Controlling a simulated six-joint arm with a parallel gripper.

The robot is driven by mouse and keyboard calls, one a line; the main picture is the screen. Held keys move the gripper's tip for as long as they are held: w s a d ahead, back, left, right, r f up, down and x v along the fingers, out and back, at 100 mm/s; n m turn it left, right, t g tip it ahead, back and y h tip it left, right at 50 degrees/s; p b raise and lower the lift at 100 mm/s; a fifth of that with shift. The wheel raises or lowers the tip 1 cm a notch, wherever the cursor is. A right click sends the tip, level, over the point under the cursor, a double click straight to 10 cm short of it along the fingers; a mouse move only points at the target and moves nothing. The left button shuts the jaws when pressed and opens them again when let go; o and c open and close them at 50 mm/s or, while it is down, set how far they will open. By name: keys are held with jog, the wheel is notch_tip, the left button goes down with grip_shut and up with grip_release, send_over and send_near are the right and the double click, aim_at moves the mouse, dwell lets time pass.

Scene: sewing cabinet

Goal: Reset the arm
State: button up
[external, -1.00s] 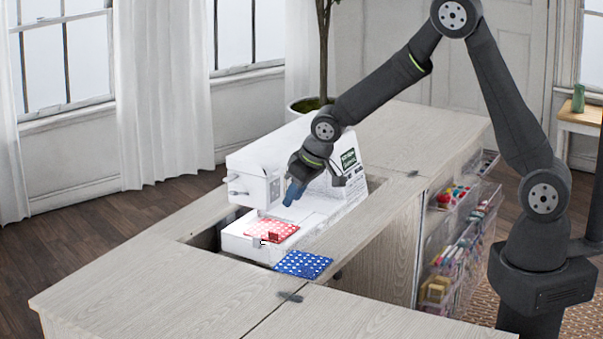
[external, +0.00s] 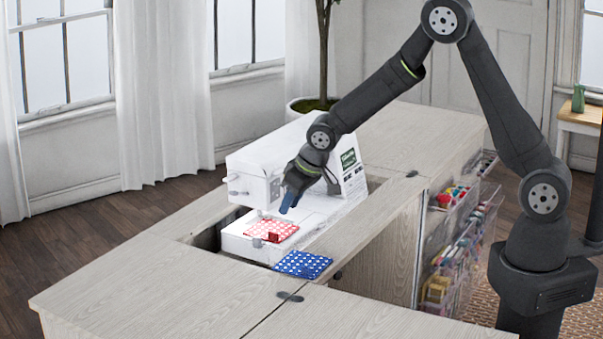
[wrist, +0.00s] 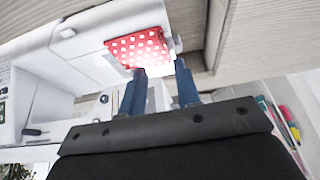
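My gripper (external: 289,202) hangs in the air just in front of the white sewing machine (external: 255,183), above its bed. In the wrist view my gripper (wrist: 160,88) shows two blue fingers standing apart with nothing between them. A red cloth with white dots (external: 272,230) lies on the machine bed below and left of the gripper; it also shows beyond the fingertips in the wrist view (wrist: 138,48). A blue cloth with white dots (external: 302,264) lies on the cabinet edge in front of the machine.
The wooden cabinet top (external: 165,283) surrounds the recessed machine. Clear drawers (external: 455,235) with colourful supplies hang on the cabinet's right side. A potted plant (external: 310,104) stands behind the machine. The front cabinet top and the air above it are clear.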

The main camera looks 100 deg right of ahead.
aim_at(275, 233)
jog(key=x, duration=0.8)
jog(key=shift+w+f, duration=0.1)
jog(key=shift+f, duration=0.15)
jog(key=shift+s+a+r, duration=0.1)
jog(key=shift+s+a, duration=1.1)
jog(key=shift+s, duration=0.05)
